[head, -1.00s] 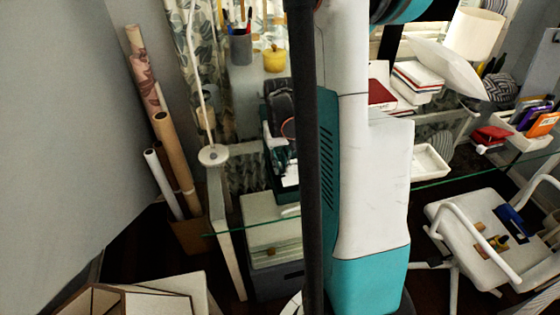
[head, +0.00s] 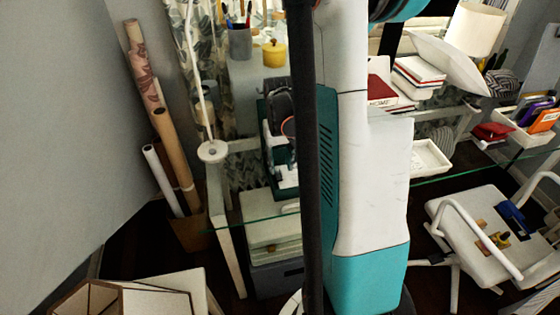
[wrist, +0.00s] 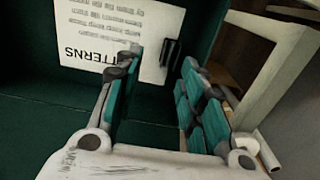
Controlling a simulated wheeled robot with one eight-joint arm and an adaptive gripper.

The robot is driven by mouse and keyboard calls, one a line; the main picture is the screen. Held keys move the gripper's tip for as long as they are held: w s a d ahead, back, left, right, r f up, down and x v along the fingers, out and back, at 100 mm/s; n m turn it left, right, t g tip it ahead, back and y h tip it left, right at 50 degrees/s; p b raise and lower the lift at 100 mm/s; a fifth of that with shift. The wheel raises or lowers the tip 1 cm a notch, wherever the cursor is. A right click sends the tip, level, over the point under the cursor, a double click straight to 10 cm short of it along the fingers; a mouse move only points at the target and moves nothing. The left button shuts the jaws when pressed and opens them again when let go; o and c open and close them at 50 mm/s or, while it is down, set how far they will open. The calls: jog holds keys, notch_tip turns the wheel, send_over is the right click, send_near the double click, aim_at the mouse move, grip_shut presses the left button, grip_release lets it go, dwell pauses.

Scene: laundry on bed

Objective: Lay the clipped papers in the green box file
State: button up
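The clipped papers (wrist: 112,28) are white sheets with dark print, upside down in the wrist view, with a black clip (wrist: 170,53) at one edge. They lie against the dark green inside of the green box file (wrist: 25,110). In the head view the box file (head: 263,118) stands on the glass desk, partly hidden behind my column and gripper. My gripper (wrist: 162,62) has teal-padded fingers spread apart. The clip shows between and just beyond the fingertips, with gaps to both; I cannot tell the depth between them.
A pencil cup (head: 240,43) and a yellow pot (head: 274,53) stand behind the box file. A white lamp base (head: 212,151) is at its left. A white tray (head: 430,158) and stacked books (head: 418,75) are to the right. A pale frame (wrist: 268,70) borders the wrist view's right.

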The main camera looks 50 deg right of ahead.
notch_tip(320, 180, up, 12)
dwell(0.6)
dwell(0.5)
